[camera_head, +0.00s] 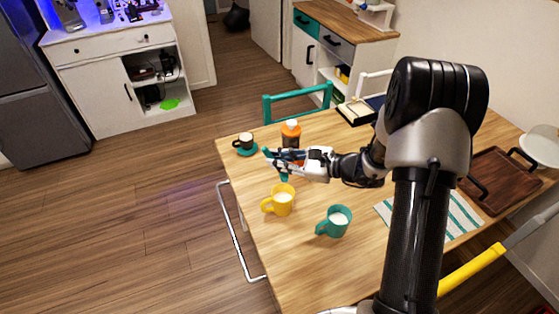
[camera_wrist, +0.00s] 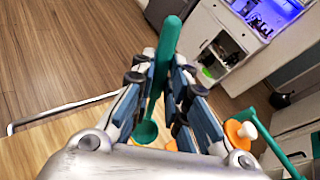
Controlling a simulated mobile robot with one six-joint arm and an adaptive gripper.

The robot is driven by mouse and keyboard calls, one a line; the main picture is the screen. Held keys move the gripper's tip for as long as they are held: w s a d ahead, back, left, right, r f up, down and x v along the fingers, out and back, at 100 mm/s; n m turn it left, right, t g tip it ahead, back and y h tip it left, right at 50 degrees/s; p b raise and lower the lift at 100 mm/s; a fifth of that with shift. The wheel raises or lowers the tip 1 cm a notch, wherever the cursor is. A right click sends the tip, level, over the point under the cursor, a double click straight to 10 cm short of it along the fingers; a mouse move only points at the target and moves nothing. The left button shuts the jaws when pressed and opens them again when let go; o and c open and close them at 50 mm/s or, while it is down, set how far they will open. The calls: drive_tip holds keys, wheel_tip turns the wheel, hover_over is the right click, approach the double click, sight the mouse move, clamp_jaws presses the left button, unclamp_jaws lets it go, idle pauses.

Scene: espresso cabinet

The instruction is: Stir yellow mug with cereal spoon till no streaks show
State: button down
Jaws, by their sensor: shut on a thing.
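The yellow mug (camera_head: 282,207) stands upright near the table's left edge, with pale contents inside. My gripper (camera_head: 273,160) is above the table, behind the yellow mug in the head view and apart from it. In the wrist view, my gripper's fingers (camera_wrist: 160,80) are shut on a teal spoon (camera_wrist: 165,45). Its handle sticks out past the fingertips, and its round bowl (camera_wrist: 145,131) shows between the fingers near the palm. The spoon is small and partly hidden by the fingers in the head view.
A teal mug (camera_head: 338,228) with pale contents stands right of the yellow mug. A bottle with an orange cap (camera_head: 291,126) stands just behind my gripper. The table's front (camera_head: 290,255) is clear.

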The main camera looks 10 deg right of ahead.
wheel_tip(320, 180, down, 14)
drive_tip(key=b, duration=0.8)
idle(0.9)
drive_tip(key=shift+d, duration=0.15)
